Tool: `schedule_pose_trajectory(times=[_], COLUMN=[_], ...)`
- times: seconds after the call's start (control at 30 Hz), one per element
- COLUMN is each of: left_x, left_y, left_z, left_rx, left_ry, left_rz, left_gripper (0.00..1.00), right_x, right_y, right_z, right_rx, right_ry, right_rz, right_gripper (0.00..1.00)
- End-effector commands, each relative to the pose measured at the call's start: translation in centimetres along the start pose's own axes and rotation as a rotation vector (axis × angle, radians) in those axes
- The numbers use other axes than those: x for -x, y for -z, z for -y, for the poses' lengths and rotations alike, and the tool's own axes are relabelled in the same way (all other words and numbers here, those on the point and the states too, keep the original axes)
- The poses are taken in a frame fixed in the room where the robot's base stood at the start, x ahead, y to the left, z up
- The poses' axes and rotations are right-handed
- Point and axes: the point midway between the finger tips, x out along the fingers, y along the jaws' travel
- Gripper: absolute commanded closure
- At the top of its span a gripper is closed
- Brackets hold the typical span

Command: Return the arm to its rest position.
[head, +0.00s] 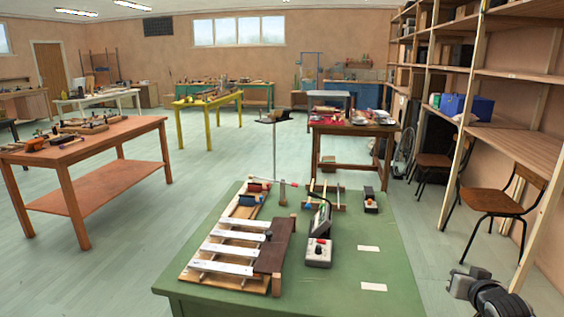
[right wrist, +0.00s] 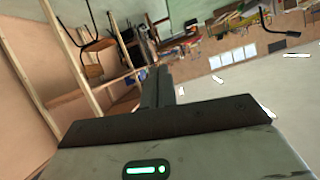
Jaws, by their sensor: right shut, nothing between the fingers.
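My right gripper (right wrist: 164,72) is shut and empty in the right wrist view, its two fingers pressed together and pointing out over open space. Part of my right arm (head: 490,295) shows at the lower right corner of the head view, off the right side of the green table (head: 400,266). It appears clear of the table and everything on it. My left gripper and left arm are not in view.
A chair (head: 500,200) and wooden shelves (head: 520,85) stand at the right.

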Motion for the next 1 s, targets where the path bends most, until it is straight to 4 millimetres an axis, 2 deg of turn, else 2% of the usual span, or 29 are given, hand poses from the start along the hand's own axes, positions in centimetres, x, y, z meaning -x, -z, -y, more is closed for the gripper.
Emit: schedule_pose_trajectory(times=[0.03,0.17,0.3,0.43,0.6,0.83,1.0], left_x=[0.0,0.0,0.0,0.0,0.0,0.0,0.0], left_y=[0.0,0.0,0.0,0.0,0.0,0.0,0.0], left_z=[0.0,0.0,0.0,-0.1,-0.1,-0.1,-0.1], left_rx=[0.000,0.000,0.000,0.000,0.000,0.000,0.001], left_ry=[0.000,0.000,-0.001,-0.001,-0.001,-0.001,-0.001], left_rz=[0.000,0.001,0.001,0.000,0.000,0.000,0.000], left_gripper=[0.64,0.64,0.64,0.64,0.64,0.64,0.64], right_x=[0.9,4.0,9.4,14.6,20.2,26.9,27.4], right_y=[-2.4,-8.5,-16.1,-21.1,-25.2,-28.6,-29.5], right_z=[0.5,2.0,4.2,5.9,7.6,9.5,12.7], right_rx=[0.061,0.237,0.455,0.606,0.732,0.844,0.688], right_ry=[0.014,0.067,0.163,0.253,0.350,0.463,0.442], right_rz=[0.028,0.094,0.175,0.227,0.269,0.306,0.303], right_gripper=[1.00,1.00,1.00,1.00,1.00,1.00,1.00])
